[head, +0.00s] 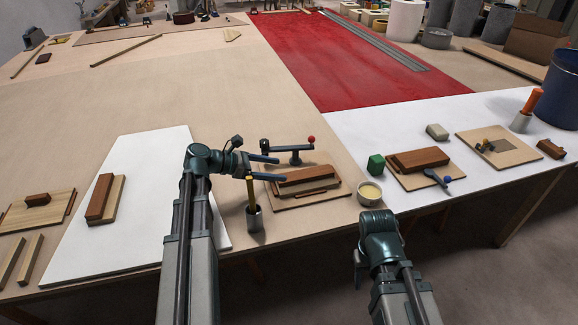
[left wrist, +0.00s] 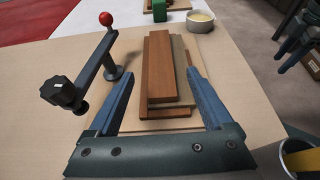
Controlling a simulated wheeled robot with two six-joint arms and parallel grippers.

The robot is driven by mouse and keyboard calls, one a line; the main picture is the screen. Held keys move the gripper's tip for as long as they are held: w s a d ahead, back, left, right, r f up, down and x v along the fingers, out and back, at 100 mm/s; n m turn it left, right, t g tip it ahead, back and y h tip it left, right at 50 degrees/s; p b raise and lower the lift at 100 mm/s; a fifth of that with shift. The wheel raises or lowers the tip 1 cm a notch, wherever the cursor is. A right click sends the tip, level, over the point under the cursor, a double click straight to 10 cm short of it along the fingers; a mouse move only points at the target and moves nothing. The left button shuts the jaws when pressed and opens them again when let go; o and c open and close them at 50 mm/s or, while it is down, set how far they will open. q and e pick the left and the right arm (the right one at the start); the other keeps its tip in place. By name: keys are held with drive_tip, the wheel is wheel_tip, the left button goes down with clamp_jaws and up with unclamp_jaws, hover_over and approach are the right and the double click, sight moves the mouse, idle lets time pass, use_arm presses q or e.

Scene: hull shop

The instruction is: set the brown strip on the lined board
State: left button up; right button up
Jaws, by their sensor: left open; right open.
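A brown strip (left wrist: 160,66) lies on top of a stack of brown and paler strips in the left wrist view; this stack also shows in the head view, where its top strip (head: 308,174) is in the middle. The stack rests on a light wooden board (head: 335,192); I cannot make out lines on its visible part. My left gripper (head: 267,168) is open and empty. Its fingers point at the near end of the stack, one to each side in the left wrist view. My right gripper (left wrist: 278,54) appears open and empty, off the table's front edge, mostly hidden in the head view.
A clamp-like arm with a red knob (head: 310,139) stands behind the stack. A grey cup with a yellow stick (head: 254,220) and a cream-filled bowl (head: 369,193) flank it. A similar brown stack (head: 418,159) with a green block (head: 376,165) is further right. A white panel (head: 140,225) lies left.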

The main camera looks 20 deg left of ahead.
use_arm(q)
drive_tip(key=shift+p+v, duration=0.3)
drive_tip(key=shift+v, duration=1.1)
